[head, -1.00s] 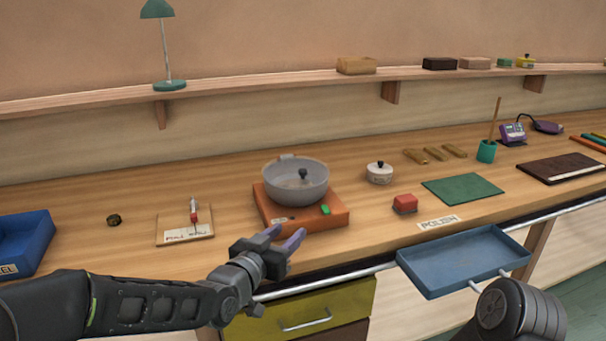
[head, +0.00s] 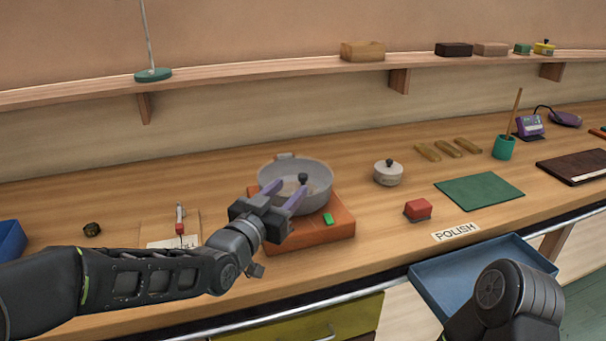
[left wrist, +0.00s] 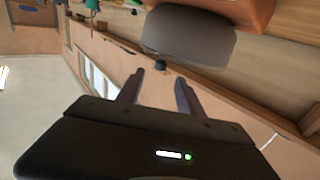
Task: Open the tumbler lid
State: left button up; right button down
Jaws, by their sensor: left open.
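The tumbler (head: 318,193) is a round grey drum on an orange base (head: 325,224) with a green button (head: 328,219). A dark knob (head: 303,179) stands up inside its rim; I cannot tell the lid's edge from the drum. My left gripper (head: 284,192) is open and empty in front of the drum, its purple fingers overlapping the near rim in the head view and pointing toward the knob. In the left wrist view the knob (left wrist: 160,64) shows beyond and between the fingertips (left wrist: 160,80), apart from them, beside the grey drum (left wrist: 190,36). My right gripper is out of view.
A small white lidded pot (head: 388,175) and a red block (head: 417,209) stand right of the tumbler. A card with a red-tipped tool (head: 180,225) lies left. A blue tray (head: 440,278) sits at the bench front, behind my right arm.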

aim_at(301, 177)
pick_arm(q)
jog(key=p+x, duration=0.1)
jog(key=x, duration=0.6)
jog(key=shift+w+d+p, duration=0.15)
jog(key=shift+w+p, duration=0.15)
grip_shut()
dwell(1.2)
